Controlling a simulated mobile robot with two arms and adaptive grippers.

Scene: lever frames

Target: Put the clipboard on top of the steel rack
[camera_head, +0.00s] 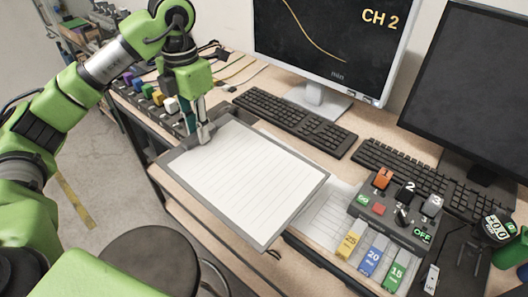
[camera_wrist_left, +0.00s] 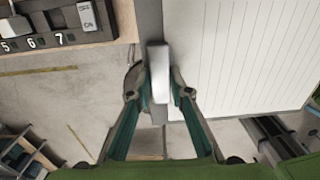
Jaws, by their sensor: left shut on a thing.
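The clipboard (camera_head: 245,180) is a grey board with a white lined sheet, and it fills the middle of the head view. My left gripper (camera_head: 203,133) is shut on the metal clip at its upper left edge. The left wrist view shows the clip (camera_wrist_left: 158,75) between the two fingers (camera_wrist_left: 158,92), with the lined sheet of the clipboard (camera_wrist_left: 240,55) to the right. The board reaches past the table's front edge, and its gap to the table is hard to tell. I cannot identify the steel rack for sure. My right gripper is not in view.
The wooden table (camera_head: 240,78) carries two keyboards (camera_head: 295,122), monitors (camera_head: 325,50) and a switch box (camera_head: 395,212). Coloured tags (camera_head: 372,262) lie at the front. A row of switches (camera_head: 160,100) stands behind the gripper. Open floor (camera_head: 85,170) lies left; a dark round stool-like top (camera_head: 150,262) is below.

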